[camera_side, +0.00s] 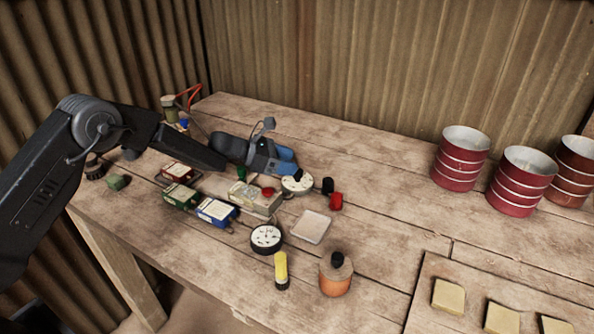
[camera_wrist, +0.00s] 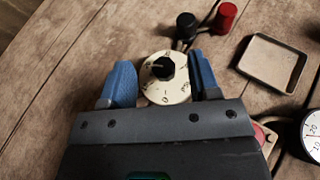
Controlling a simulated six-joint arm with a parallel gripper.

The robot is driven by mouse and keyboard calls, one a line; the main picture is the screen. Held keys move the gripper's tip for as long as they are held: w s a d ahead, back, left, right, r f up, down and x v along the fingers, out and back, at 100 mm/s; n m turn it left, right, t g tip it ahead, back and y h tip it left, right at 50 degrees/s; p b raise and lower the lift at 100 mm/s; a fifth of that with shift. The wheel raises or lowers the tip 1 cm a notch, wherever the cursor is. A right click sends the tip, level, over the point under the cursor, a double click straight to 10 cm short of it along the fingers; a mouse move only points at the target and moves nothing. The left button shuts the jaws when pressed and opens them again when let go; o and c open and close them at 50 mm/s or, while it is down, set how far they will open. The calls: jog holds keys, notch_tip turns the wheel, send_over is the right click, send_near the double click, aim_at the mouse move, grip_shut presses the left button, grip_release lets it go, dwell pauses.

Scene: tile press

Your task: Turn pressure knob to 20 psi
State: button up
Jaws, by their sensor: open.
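A round cream dial with printed numbers (camera_wrist: 165,91) carries a black pressure knob (camera_wrist: 163,67) at its middle. In the side view the dial (camera_side: 297,186) lies on the bench just beyond my gripper's tips. My gripper (camera_wrist: 161,60) is open, with one blue finger on each side of the knob and gaps between fingers and knob. In the side view my gripper (camera_side: 290,166) reaches in low from the left. The dial's setting is too small to read. A black-rimmed white gauge (camera_side: 266,238) stands nearer the front; its reading is unclear.
A black post (camera_side: 327,186) and a red post (camera_side: 336,201) stand right of the dial. A shallow square tray (camera_side: 312,227) lies in front. Several small boxes, including a blue one (camera_side: 216,211), sit left. Red cans (camera_side: 460,160) stand far right.

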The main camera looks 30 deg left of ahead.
aim_at(298, 175)
jog(key=f, duration=0.1)
jog(key=d+f, duration=0.1)
jog(key=w+f, duration=0.1)
jog(key=shift+d+f, duration=0.1)
jog(key=shift+d, duration=0.05)
jog(key=shift+w+d+f, duration=0.2)
jog(key=shift+w+d, duration=0.15)
jog(key=shift+d, duration=0.1)
jog(key=shift+c, duration=0.4)
jog(key=c, duration=0.8)
jog(key=shift+w+r+m+g+h, duration=0.1)
jog(key=shift+m+g+h, duration=0.5)
jog(key=shift+m+g, duration=0.25)
jog(key=shift+c, duration=0.2)
jog(key=shift+m+g+h, duration=0.4)
jog(key=shift+m+g, duration=0.15)
jog(key=shift+m, duration=0.2)
jog(key=o, duration=0.9)
